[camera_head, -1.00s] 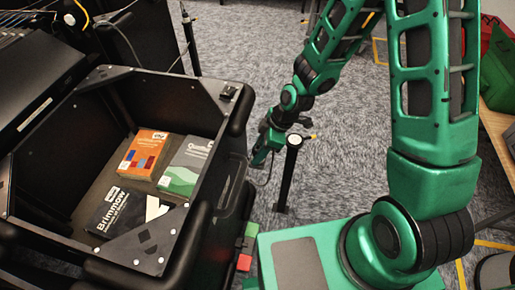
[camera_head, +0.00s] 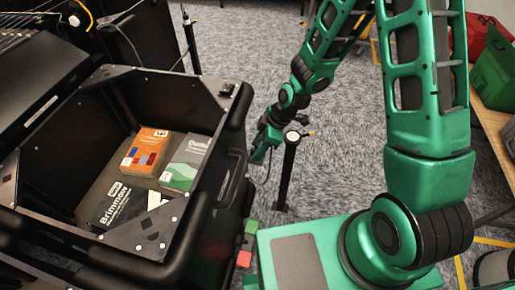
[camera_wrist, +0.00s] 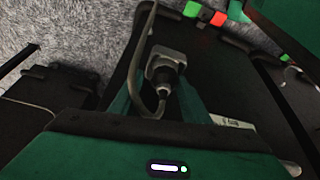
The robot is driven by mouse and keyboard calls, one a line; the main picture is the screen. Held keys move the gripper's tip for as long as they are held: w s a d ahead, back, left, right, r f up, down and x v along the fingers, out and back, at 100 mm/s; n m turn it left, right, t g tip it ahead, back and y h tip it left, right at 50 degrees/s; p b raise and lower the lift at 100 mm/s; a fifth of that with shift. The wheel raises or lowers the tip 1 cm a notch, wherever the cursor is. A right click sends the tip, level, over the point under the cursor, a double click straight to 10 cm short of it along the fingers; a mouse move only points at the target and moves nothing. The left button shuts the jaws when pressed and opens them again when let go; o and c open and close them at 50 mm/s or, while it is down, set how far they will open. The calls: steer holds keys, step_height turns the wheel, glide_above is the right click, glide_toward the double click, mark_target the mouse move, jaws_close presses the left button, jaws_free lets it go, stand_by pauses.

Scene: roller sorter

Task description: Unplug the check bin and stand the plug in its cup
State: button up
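The check bin (camera_head: 215,205) is a black, deep bin at the left of the head view. My gripper (camera_head: 257,156) is low beside its right outer side. In the wrist view, a plug with a grey square body and dark round end (camera_wrist: 167,70) lies between the two green fingers of my gripper (camera_wrist: 166,85). A grey cable (camera_wrist: 133,75) loops from it and runs upward. The fingers reach along both sides of the plug; whether they touch it I cannot tell. I cannot pick out the cup for certain.
Books (camera_head: 145,150) lie inside the bin. A thin black post (camera_head: 287,172) with a small yellow-tipped piece on top stands just right of my gripper. Small green and red blocks (camera_head: 246,250) show near the bin's lower right. Grey carpet (camera_head: 340,180) is open farther right.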

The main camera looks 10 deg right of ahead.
steer(key=shift+s+f+g, duration=0.3)
steer(key=shift+s+f, duration=0.15)
steer(key=shift+s, duration=0.4)
steer(key=shift+w+r, duration=0.1)
steer(key=shift+w+d+r, duration=0.2)
steer(key=shift+w, duration=0.25)
steer(key=v, duration=1)
steer(key=shift+r, duration=0.45)
